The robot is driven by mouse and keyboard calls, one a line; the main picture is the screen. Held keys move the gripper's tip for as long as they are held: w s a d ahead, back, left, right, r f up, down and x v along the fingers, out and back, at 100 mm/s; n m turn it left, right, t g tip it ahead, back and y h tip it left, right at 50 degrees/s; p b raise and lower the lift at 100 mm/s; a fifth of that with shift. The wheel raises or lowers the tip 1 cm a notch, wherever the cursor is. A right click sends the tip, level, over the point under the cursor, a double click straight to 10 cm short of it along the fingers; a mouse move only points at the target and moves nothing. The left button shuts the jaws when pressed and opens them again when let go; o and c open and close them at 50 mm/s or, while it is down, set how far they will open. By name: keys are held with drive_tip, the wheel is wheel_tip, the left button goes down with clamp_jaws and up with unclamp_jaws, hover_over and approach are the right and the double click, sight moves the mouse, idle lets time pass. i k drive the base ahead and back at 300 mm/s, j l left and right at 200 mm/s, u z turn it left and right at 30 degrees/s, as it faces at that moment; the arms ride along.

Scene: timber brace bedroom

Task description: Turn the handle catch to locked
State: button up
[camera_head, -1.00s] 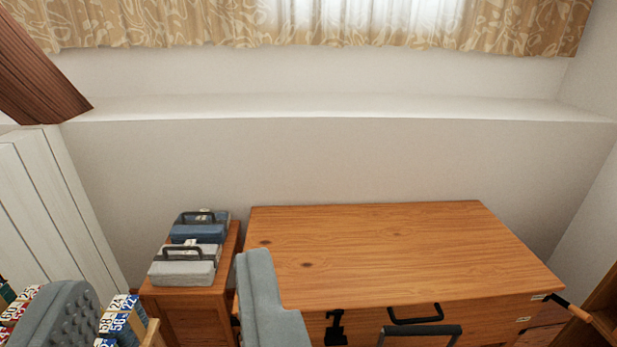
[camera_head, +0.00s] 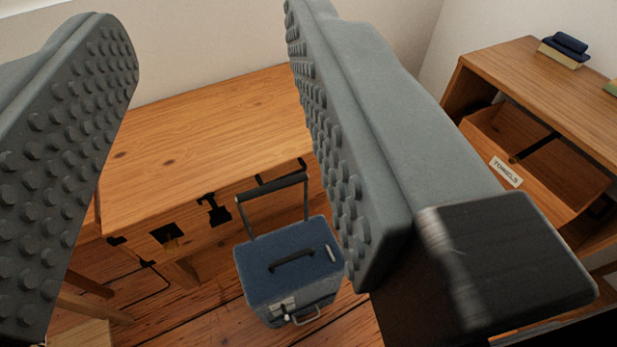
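A blue case (camera_head: 270,270) stands on the floor in front of a wooden desk. Its tall black pull handle (camera_head: 272,187) is raised, and a black carry handle (camera_head: 292,258) lies on its top. Small metal fittings (camera_head: 283,308) with a wire loop show low on its front; I cannot tell which fitting is the handle catch or how it is turned. My gripper (camera_head: 215,80) is open and empty, with studded grey pads wide apart. Its right finger covers space beside the case's right side. Neither finger visibly touches the case.
The wooden desk (camera_head: 210,125) has a black latch (camera_head: 213,209) and a dark square opening (camera_head: 167,235) on its front. At right stands a wooden shelf unit (camera_head: 540,75) with a "TOWELS" drawer (camera_head: 506,172). Plank floor (camera_head: 205,325) is free left of the case.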

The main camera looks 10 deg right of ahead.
sight(326, 249)
drive_tip(key=k+l+u, duration=0.2)
drive_tip(key=k+l, duration=0.25)
drive_tip(key=k+l+u, duration=0.2)
drive_tip(key=k+l, duration=0.2)
drive_tip(key=k, duration=0.15)
drive_tip(key=k+l+u, duration=0.2)
drive_tip(key=k, duration=0.3)
